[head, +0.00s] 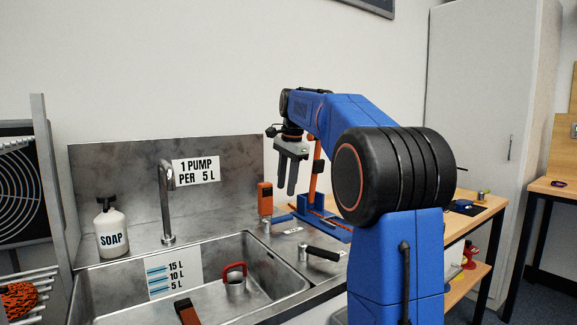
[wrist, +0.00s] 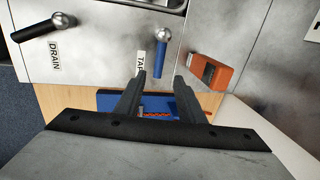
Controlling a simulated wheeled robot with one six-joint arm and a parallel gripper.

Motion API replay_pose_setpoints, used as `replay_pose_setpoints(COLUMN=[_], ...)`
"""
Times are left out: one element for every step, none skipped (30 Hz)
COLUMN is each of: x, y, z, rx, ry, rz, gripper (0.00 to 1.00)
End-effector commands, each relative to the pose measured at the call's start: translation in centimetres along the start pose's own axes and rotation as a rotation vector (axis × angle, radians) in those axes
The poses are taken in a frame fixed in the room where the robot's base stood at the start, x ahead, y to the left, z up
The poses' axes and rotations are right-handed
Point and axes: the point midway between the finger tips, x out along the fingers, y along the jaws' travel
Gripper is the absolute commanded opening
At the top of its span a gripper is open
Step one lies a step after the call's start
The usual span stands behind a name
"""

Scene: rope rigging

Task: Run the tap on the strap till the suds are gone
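My gripper (head: 284,194) is open and empty, pointing down above the counter at the right end of the sink. In the wrist view its two fingers (wrist: 158,82) are apart, with the blue-handled tap lever (wrist: 161,64) showing between and beyond their tips. The lever's TAP label (wrist: 139,66) is partly covered by a finger. The grey tap spout (head: 166,205) stands behind the sink basin (head: 262,262); I see no water running from it. No strap is clearly visible; the basin's near part is cut off.
The black-handled drain lever (head: 322,254) stands nearer the front. An orange device (head: 265,198) is by the backsplash. The basin holds a red-handled piece (head: 234,270) and an orange-brown item (head: 187,313). A soap bottle (head: 111,228) stands left. A blue tray (head: 335,229) lies right.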

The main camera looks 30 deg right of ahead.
Motion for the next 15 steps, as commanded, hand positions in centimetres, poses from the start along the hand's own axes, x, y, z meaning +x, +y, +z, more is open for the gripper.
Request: replay_pose_setpoints(x=[-1.1,-1.7,-2.4,-2.9,-3.4,-4.0,-4.4,-4.8,-5.2,-5.6,-5.8,-6.1,-6.2,-6.4,-6.5], y=[0.0,-0.1,0.0,-0.1,0.0,0.0,-0.1,0.0,0.0,0.0,0.0,0.0,0.0,0.0,0.0], z=[0.0,0.0,0.0,-0.1,0.0,0.0,0.0,0.0,0.0,0.0,0.0,0.0,0.0,0.0,0.0], rx=[0.000,0.000,0.000,0.000,0.000,0.000,0.000,0.000,0.000,0.000,0.000,0.000,0.000,0.000,0.000], ry=[0.001,0.001,0.001,0.001,0.001,0.001,0.001,0.000,0.000,0.001,0.000,0.000,0.000,0.000,0.000], rz=[-0.002,-0.003,-0.002,-0.003,-0.002,-0.002,-0.002,-0.001,-0.001,-0.002,-0.002,-0.001,0.000,0.000,0.000], gripper=[0.36,0.36,0.36,0.36,0.36,0.36,0.36,0.36,0.36,0.36,0.36,0.36,0.36,0.36,0.36])
